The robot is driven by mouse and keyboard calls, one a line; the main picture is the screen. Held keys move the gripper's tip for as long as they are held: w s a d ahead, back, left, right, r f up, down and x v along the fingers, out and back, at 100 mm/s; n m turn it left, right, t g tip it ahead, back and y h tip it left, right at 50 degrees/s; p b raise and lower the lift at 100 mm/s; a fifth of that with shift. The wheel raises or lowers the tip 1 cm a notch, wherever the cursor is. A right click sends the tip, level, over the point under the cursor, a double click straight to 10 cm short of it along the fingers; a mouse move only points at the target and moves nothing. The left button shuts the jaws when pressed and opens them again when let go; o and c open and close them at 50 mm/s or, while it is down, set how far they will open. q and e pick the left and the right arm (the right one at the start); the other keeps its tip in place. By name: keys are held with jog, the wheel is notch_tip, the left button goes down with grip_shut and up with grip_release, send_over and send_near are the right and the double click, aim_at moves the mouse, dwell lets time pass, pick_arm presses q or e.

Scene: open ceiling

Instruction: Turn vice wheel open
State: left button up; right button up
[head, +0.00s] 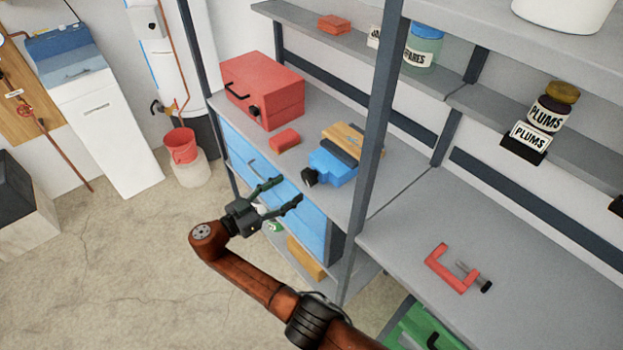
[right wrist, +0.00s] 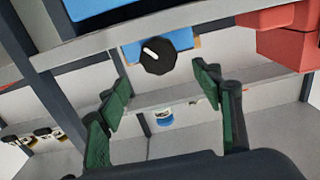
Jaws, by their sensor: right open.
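A blue vice (head: 333,168) sits on the grey shelf's front part, with a wooden block (head: 355,142) behind it. Its black wheel (head: 310,177) faces out over the shelf's front edge. In the right wrist view the black wheel (right wrist: 153,58), with a white mark on it, shows ahead of the fingers, with the blue vice body (right wrist: 184,39) beside it. My right gripper (head: 290,190) is open and empty, in front of the shelf and a short way from the wheel. Its green-padded fingers (right wrist: 162,88) stand wide apart in the right wrist view, not touching the wheel. My left gripper is out of view.
A red toolbox (head: 266,90) and a small red block (head: 284,140) stand left of the vice. A dark upright post (head: 372,130) rises right of it. A red clamp (head: 452,268) lies on the right shelf. Blue drawers (head: 250,170) are below the shelf.

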aim_at(306, 178)
jog(key=x, duration=0.7)
jog(key=shift+w+d+f+p, duration=0.1)
jog(key=shift+p, duration=0.25)
jog(key=shift+c, duration=0.2)
jog(key=c, duration=1.1)
